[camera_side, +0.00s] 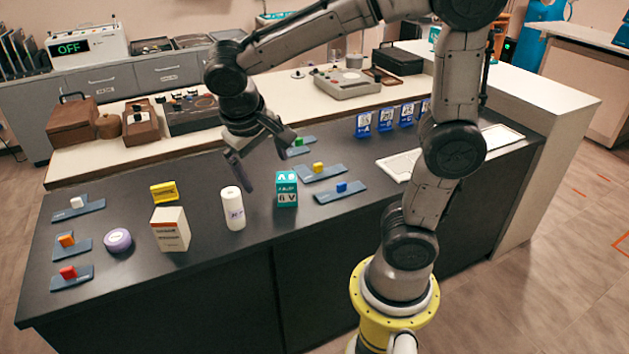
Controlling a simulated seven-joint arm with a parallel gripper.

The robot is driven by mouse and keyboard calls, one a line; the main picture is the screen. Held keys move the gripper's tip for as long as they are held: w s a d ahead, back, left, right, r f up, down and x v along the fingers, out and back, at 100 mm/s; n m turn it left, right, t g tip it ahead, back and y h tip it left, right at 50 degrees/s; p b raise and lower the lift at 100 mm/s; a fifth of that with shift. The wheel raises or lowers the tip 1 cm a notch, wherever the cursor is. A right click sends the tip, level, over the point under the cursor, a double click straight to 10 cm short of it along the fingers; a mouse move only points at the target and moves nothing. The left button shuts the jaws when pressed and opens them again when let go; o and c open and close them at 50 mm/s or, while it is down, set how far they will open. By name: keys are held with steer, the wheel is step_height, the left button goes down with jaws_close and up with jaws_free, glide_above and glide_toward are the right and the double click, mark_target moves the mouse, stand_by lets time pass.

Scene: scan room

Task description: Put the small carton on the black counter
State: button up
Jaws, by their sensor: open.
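A white carton with an orange band (171,230) stands upright on the black counter (200,270), near its front edge. A smaller teal box marked 6 V (287,190) also stands upright on the counter; I cannot tell which of the two is the small carton. My gripper (267,165) is open above the counter, with nothing visible between its fingers. It is behind and above the white cylinder and the teal box, and right of the white carton. The gripper appears apart from both boxes.
A white cylinder (232,208) stands between the boxes. A purple roll (118,240) and a yellow block (163,192) are left. Blue-grey trays with coloured blocks (72,273) lie at both sides. Blue cards (386,119) stand at the back. The front counter strip is mostly clear.

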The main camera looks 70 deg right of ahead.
steer(key=s+a+n+t+y, duration=0.3)
steer(key=s+n+t+y, duration=0.1)
steer(key=s, duration=0.6)
steer(key=shift+s+r+n+t, duration=0.4)
steer(key=shift+n+t, duration=0.1)
steer(key=shift+t, duration=0.1)
